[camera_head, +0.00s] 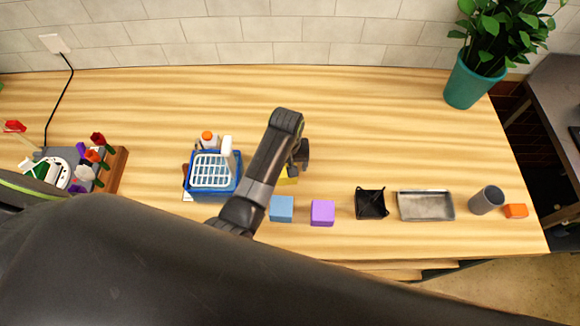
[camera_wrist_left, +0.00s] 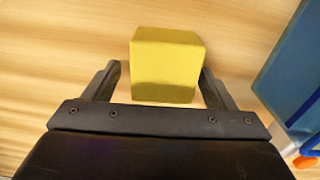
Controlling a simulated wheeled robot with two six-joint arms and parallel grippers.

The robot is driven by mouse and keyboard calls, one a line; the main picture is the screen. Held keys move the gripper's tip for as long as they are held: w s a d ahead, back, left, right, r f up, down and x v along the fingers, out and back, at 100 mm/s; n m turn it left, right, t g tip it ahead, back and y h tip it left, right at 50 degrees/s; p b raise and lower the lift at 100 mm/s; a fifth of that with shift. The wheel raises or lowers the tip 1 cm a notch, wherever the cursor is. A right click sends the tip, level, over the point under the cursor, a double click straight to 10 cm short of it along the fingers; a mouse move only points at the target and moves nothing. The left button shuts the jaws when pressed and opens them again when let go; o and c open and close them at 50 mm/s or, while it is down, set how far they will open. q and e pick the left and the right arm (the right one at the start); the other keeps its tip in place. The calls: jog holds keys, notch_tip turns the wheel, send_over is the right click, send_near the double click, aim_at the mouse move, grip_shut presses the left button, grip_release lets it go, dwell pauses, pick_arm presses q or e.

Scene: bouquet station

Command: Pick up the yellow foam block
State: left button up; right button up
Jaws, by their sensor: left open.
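The yellow foam block (camera_wrist_left: 166,68) sits on the wooden table, large in the left wrist view. My left gripper (camera_wrist_left: 160,76) is open, with one finger on each side of the block's near part and small gaps showing beside it. In the head view only a sliver of the yellow block (camera_head: 287,177) shows, and my left arm covers the rest. The left gripper (camera_head: 301,156) shows there only in part, beside the arm's end. My right gripper is in neither view.
A blue basket (camera_head: 216,189) with bottles stands left of my arm. A blue block (camera_head: 281,209) and a purple block (camera_head: 322,213) sit close by on the near side. A black tray (camera_head: 371,203), metal tray (camera_head: 426,206) and grey cup (camera_head: 486,200) stand to the right.

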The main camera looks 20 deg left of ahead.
pick_arm(q)
jog(key=shift+s+r, duration=0.1)
jog(key=shift+s, duration=0.1)
jog(key=shift+s+a+r, duration=0.1)
jog(key=shift+s, duration=0.1)
jog(key=c, duration=0.5)
jog(key=shift+w, duration=0.1)
jog(key=shift+c, duration=2.7)
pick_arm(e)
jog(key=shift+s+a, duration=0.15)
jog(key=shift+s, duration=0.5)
